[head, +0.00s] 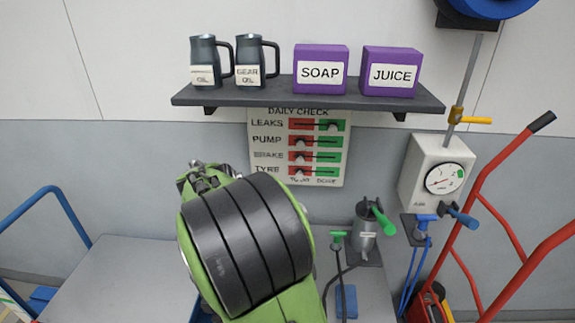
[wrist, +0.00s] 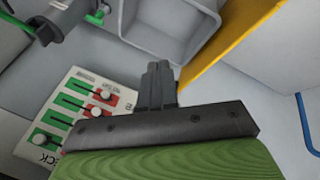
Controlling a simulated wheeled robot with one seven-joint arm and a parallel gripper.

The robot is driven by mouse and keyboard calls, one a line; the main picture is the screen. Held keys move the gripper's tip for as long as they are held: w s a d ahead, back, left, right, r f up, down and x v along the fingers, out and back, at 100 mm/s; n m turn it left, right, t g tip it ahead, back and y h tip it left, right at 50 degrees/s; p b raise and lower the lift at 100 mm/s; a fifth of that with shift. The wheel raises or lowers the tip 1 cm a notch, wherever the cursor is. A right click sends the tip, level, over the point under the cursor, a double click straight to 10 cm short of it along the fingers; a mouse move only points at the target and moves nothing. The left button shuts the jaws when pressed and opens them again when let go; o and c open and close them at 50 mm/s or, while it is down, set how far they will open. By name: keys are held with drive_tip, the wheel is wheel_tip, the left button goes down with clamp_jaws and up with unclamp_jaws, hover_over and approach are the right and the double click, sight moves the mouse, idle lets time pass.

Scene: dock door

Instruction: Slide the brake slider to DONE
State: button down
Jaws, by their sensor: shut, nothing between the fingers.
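The white DAILY CHECK board (head: 270,183) hangs on the wall under the shelf. Its brake slider (head: 300,157) has its knob at the red left end of the BRAKE row, with the green DONE side to the right. The LEAKS knob (head: 333,126) is on green; the PUMP knob (head: 300,142) and the TYRE knob (head: 299,172) are on red. My gripper (wrist: 159,72) is shut and empty in the wrist view. The board (wrist: 70,148) shows there turned, left of the fingers and apart from them. In the head view my arm hides most of the gripper.
A dark shelf (head: 300,99) above the board holds two jugs and purple SOAP and JUICE boxes. A gauge box (head: 437,168) and a red hand truck (head: 478,200) are at the right.

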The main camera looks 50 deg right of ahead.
drive_tip(key=w+d+r+n+h, duration=0.2)
drive_tip(key=w+d+n+h, duration=0.1)
drive_tip(key=w+d+h, duration=0.7)
drive_tip(key=shift+w+r+g+h, duration=0.4)
drive_tip(key=shift+w+h, duration=0.5)
drive_tip(key=shift+w, duration=0.25)
drive_tip(key=shift+d, duration=0.15)
approach(300, 160)
drive_tip(key=w+d, duration=0.2)
drive_tip(key=w, duration=0.3)
drive_tip(key=s+d, duration=0.1)
drive_tip(key=s+d+f, duration=0.1)
drive_tip(key=d, duration=0.2)
drive_tip(key=shift+s+f+p, duration=0.25)
drive_tip(key=shift+s+p, duration=0.05)
drive_tip(key=shift+s, duration=0.1)
